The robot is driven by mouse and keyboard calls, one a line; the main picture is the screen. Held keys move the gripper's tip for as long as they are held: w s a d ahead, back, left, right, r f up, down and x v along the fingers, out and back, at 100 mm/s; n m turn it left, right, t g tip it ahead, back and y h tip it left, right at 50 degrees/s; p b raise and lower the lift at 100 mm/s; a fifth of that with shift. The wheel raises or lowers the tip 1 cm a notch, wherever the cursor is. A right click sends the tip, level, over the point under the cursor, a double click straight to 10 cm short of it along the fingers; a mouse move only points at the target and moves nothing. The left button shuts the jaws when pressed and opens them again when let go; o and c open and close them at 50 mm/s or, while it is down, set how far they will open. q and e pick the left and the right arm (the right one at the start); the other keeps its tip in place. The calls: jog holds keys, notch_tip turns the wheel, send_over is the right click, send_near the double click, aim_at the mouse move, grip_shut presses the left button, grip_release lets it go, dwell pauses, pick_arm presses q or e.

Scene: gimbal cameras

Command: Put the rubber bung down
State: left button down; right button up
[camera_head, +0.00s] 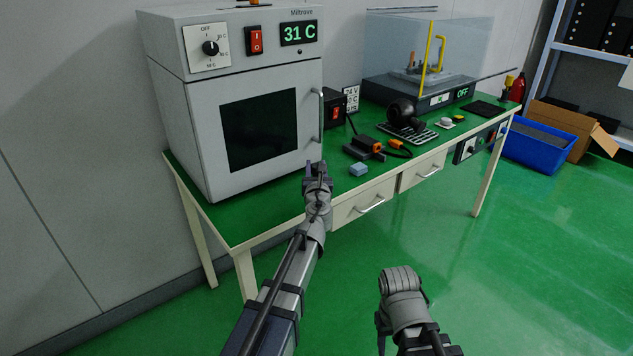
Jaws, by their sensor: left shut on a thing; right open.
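My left gripper (317,172) is in front of the oven's lower right corner, near the front edge of the green-topped bench (268,222). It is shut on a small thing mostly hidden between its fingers. This is likely the rubber bung, but its shape and colour are hard to make out. My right gripper (409,342) is low at the bottom of the view, in front of the bench over the floor. It is open, partly cut off by the frame edge, with nothing visible in it.
A grey oven (312,97) reading 31 C stands on the left. A dark round device (403,112) and a clear-hooded unit (460,60) are behind. A blue bin (541,151) stands on the floor.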

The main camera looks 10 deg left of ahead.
pick_arm(q)
jog(key=shift+f+b, duration=1.65)
jog(key=shift+f, duration=0.1)
jog(key=shift+f, duration=0.1)
jog(key=shift+f, duration=0.15)
jog(key=c, duration=0.5)
grip_release()
jog(key=shift+r, duration=0.3)
jog(key=v, duration=1.2)
